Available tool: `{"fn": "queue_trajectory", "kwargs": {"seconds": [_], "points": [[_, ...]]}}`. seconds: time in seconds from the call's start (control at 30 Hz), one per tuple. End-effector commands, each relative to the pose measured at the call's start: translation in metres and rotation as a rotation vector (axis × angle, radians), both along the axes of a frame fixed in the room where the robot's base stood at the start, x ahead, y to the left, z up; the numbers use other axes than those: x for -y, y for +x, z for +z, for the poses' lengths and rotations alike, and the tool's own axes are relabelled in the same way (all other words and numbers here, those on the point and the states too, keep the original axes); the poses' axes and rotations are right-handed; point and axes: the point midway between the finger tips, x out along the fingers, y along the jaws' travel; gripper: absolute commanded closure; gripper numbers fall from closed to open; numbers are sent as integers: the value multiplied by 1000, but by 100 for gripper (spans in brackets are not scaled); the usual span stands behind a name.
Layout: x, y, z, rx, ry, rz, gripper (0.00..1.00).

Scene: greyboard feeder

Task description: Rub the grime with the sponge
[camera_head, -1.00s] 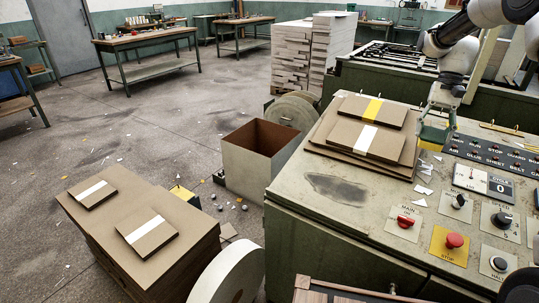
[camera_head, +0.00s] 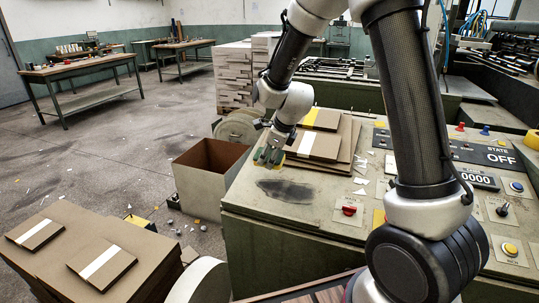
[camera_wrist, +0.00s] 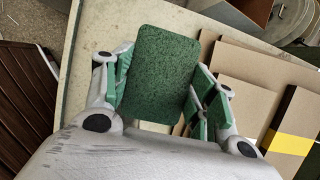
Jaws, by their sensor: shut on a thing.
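The grime (camera_head: 287,191) is a dark smeared oval on the bare pale top of the machine cabinet (camera_head: 245,208), left of the switches. My gripper (camera_head: 268,155) is just beyond the grime's far-left part in the head view, pointing down. In the wrist view my gripper (camera_wrist: 162,85) is shut on the sponge (camera_wrist: 158,72), whose rough green face shows between the two fingers. The grime is not visible in the wrist view.
Greyboard sheets with a white-banded pack (camera_head: 318,145) lie close to the right of my gripper. White paper scraps (camera_head: 360,181) and a red knob (camera_head: 349,210) are right of the grime. An open box (camera_head: 208,165) stands left of the cabinet.

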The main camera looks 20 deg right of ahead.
Motion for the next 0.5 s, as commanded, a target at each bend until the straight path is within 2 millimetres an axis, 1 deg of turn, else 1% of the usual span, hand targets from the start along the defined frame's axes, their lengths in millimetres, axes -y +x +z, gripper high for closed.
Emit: {"fn": "queue_trajectory", "kwargs": {"seconds": [0.17, 0.5], "points": [[1, 2, -9, -1, 1, -11, 62], [7, 9, -44, -1, 0, -11, 62]]}}
